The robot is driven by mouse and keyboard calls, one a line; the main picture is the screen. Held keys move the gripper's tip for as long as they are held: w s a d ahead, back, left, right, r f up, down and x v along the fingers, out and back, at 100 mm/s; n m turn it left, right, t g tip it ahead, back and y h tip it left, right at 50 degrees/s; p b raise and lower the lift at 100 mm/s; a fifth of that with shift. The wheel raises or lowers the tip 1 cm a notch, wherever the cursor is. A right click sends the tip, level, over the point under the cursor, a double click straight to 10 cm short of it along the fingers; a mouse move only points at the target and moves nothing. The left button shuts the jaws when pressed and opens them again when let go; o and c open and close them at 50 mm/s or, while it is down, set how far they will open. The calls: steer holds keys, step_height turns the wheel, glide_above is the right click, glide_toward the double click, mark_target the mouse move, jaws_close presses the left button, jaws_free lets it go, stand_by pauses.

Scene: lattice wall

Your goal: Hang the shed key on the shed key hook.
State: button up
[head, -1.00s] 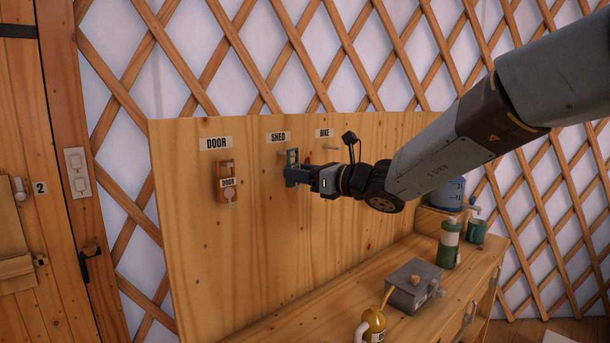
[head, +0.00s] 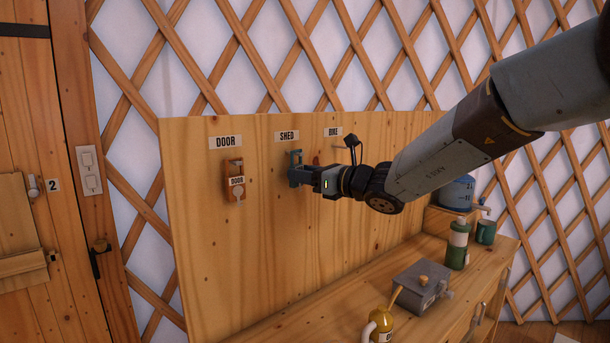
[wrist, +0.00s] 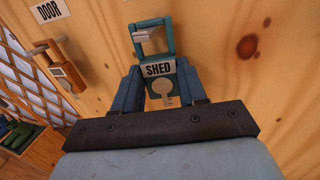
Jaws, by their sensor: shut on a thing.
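The shed key is a teal tag (head: 295,168) with an open loop at its top. It also shows in the wrist view (wrist: 183,78), with a "SHED" label and a pale key shape on its face. My gripper (head: 307,174) is shut on the tag's lower part, one blue finger on each side in the wrist view (wrist: 160,88). The tag is upright, close to the board below the SHED sign (head: 287,135). The pale shed hook (wrist: 150,34) shows at the loop's upper part in the wrist view. I cannot tell whether the loop is around it.
The door key (head: 236,181) hangs at left below the DOOR sign. The bike peg (head: 342,148) sits to the right, partly behind my wrist.

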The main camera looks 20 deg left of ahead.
steer(key=shift+f, duration=0.2)
steer(key=o, duration=1.1)
steer(key=s+d+f+n+h, duration=0.2)
steer(key=s+d+n+h, duration=0.4)
steer(key=d, duration=1.1)
steer(key=s+d+f+n+t+h, duration=0.1)
steer(key=s+d+f+n+h, duration=0.2)
steer(key=d, duration=1.5)
steer(key=s+d+f+n+h, duration=0.3)
steer(key=s+d+n+h, duration=0.5)
steer(key=s+d+n, duration=0.3)
steer(key=shift+s+d+f+t+h, duration=0.15)
steer(key=shift+s+d, duration=0.35)
steer(key=shift+d, duration=0.6)
steer(key=shift+s+d+r+t+h, duration=0.1)
steer(key=shift+s+d, duration=0.35)
steer(key=shift+d, duration=0.65)
steer(key=shift+s+d+f+t+h, duration=0.15)
steer(key=shift+s+d, duration=0.35)
steer(key=shift+d, duration=0.6)
